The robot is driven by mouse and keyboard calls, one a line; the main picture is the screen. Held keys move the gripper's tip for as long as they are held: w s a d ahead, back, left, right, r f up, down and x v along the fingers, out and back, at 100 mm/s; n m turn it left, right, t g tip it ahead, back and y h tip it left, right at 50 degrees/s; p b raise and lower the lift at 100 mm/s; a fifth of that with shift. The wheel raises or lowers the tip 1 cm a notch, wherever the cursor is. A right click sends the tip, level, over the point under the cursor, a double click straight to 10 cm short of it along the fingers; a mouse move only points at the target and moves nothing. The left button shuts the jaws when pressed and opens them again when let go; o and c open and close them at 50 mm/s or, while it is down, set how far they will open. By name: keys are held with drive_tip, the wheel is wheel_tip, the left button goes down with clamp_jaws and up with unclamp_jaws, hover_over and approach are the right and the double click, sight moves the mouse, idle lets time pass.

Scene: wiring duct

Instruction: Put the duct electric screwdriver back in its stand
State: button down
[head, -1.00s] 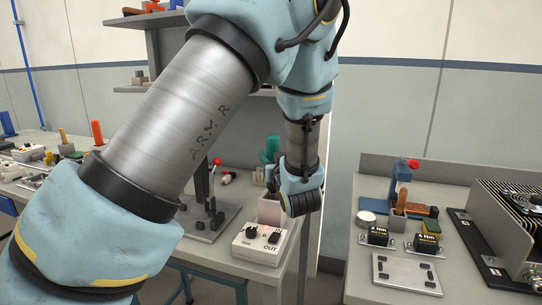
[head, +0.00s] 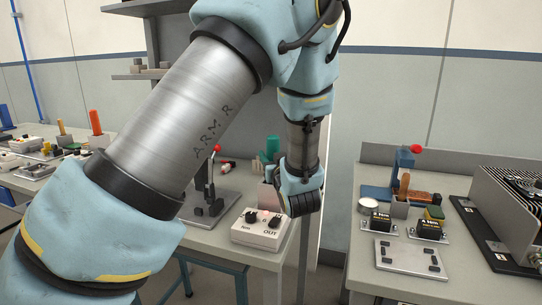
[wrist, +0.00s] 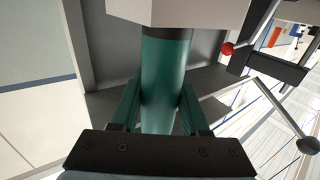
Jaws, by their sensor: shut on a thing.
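The electric screwdriver (wrist: 165,85) shows in the wrist view as a green cylinder with a dark collar, held between my fingers. My gripper (wrist: 158,112) is shut on it. A pale block (wrist: 190,12), which looks like the stand, is at the cylinder's far end. In the head view, the green screwdriver (head: 268,150) shows in part left of my wrist, with the pale stand (head: 268,190) just below it. My wrist hides part of both, and I cannot tell whether the screwdriver is inside the stand.
A white control box (head: 262,231) sits in front of the stand. A lever press (head: 207,190) stands left of it. The right table holds a metal plate (head: 410,258), small black boxes and a large finned unit (head: 505,215).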

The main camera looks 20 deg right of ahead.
drive_tip(key=shift+f, duration=0.45)
drive_tip(key=shift+c, duration=1.6)
unclamp_jaws()
drive_tip(key=s+a+b, duration=0.1)
drive_tip(key=s+b, duration=0.2)
drive_tip(key=s, duration=0.7)
drive_tip(key=shift+s+a, duration=0.3)
drive_tip(key=shift+a, duration=0.1)
